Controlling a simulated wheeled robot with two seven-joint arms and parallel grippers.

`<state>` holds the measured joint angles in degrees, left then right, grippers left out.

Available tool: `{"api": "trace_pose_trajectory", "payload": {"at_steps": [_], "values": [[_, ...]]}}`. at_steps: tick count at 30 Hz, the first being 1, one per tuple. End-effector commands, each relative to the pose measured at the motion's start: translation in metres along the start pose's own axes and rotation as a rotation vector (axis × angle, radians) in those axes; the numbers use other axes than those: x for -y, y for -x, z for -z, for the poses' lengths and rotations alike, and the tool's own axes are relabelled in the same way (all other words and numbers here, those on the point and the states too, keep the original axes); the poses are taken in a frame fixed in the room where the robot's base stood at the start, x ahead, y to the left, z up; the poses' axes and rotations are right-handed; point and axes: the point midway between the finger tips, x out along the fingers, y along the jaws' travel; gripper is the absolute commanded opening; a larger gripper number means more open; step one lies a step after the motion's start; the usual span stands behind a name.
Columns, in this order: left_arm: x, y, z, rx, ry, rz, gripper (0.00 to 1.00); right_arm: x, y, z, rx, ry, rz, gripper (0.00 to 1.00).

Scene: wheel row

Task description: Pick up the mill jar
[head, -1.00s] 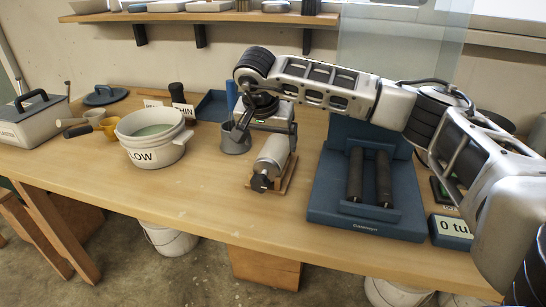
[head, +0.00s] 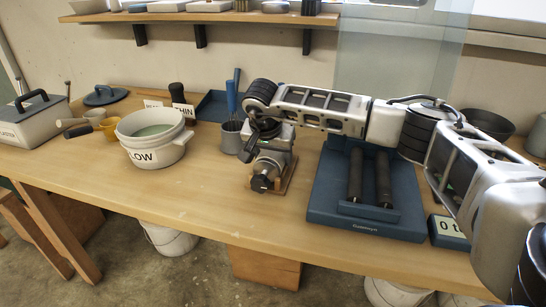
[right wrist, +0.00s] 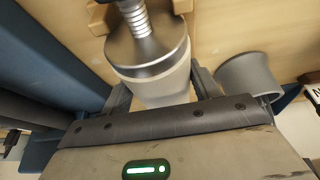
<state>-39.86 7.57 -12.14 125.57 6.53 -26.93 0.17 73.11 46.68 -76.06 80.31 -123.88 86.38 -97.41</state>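The mill jar (head: 264,178) lies on its side on a small wooden cradle (head: 283,185), its metal end with a threaded stud facing the front. In the right wrist view the jar (right wrist: 148,55) shows its grey metal lid and paler body. My right gripper (head: 270,150) is over the jar from above. In the right wrist view its two fingers (right wrist: 162,86) stand on either side of the jar's body, apparently open; contact cannot be made out. The gripper hides most of the jar in the head view. My left gripper is not in view.
A grey cup (head: 232,138) with blue-handled tools stands close left of the jar. A blue roller stand (head: 365,222) with two dark rollers is at the right. A white pot (head: 158,156) labelled LOW is at the left. The table front between pot and cradle is clear.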

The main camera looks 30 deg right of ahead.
Motion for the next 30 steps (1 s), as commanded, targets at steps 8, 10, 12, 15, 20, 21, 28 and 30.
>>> {"api": "trace_pose_trajectory", "payload": {"at_steps": [8,10,12,15,20,21,28,30], "values": [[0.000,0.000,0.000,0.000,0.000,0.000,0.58,0.001,0.003,0.002,-0.004,-0.002,0.004,0.04],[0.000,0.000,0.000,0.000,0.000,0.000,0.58,0.001,0.003,0.002,-0.004,-0.003,0.004,0.04],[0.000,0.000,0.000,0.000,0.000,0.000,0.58,0.001,0.003,0.002,-0.004,-0.003,0.004,0.04],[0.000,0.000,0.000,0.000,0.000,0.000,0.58,0.001,0.006,0.003,-0.004,-0.003,0.005,0.04],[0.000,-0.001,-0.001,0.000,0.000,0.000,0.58,0.001,0.016,0.008,-0.005,-0.003,0.007,0.04],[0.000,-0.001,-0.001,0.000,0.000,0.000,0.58,0.001,0.020,0.009,-0.006,-0.003,0.007,0.04],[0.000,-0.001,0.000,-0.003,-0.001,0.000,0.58,-0.003,0.053,0.009,-0.006,-0.001,0.008,0.04],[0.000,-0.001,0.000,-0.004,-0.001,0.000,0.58,-0.006,0.068,0.004,-0.007,0.000,0.010,0.04]]}}
